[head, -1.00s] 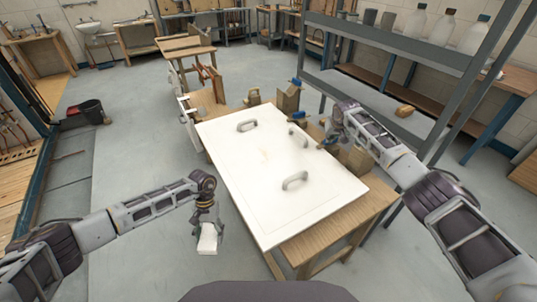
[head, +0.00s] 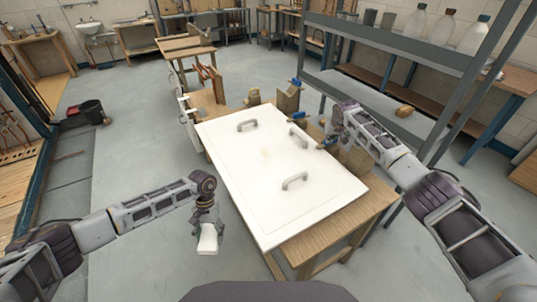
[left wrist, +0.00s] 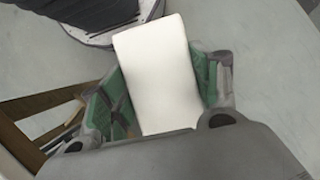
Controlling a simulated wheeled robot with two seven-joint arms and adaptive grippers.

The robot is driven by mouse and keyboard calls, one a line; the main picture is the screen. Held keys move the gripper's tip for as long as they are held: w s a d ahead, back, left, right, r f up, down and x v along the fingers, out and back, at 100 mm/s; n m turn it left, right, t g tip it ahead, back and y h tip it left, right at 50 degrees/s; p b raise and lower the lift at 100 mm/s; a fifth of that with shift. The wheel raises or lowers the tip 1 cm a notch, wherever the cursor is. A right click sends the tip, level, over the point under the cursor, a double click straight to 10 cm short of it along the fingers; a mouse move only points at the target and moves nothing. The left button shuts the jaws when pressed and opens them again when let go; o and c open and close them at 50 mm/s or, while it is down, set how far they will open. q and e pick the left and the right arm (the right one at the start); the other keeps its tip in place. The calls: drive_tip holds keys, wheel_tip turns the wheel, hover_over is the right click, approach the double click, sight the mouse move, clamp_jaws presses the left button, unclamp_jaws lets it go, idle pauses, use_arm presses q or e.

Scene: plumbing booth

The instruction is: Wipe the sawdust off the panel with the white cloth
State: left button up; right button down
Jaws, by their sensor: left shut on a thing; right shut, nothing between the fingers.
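The white panel (head: 250,190) lies flat on a wooden bench, with several grey handles on it. A faint tan patch of sawdust (head: 266,154) shows near the panel's middle. My left gripper (head: 208,228) hangs beside the panel's left edge, over the floor and apart from the panel. It is shut on the white cloth (head: 208,240), which also fills the middle of the left wrist view (left wrist: 158,75) as a pale block between the green-padded fingers. My right gripper (head: 334,132) is at the panel's far right edge, shut and empty; its fingertips are small here.
The wooden bench top (head: 335,222) shows along the panel's right and near sides. Wooden blocks (head: 288,98) and clamps stand at the panel's far end. A grey shelf rack (head: 400,42) with bottles rises at the right.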

use_arm(q)
drive_tip(key=shift+f+b, duration=1)
drive_tip(key=shift+f, duration=0.05)
use_arm(e)
hover_over(325, 153)
drive_tip(key=shift+d+f, duration=0.1)
drive_tip(key=shift+f, duration=2.15)
idle(0.6)
use_arm(q)
drive_tip(key=shift+r, duration=0.1)
use_arm(e)
drive_tip(key=shift+r, duration=0.1)
use_arm(q)
drive_tip(key=shift+r+p, duration=2.95)
drive_tip(key=shift+p, duration=0.05)
use_arm(e)
drive_tip(key=shift+r, duration=2.95)
drive_tip(key=shift+r, duration=0.1)
drive_tip(key=v, duration=1.1)
drive_tip(key=shift+r, duration=0.3)
drive_tip(key=shift+s, duration=0.15)
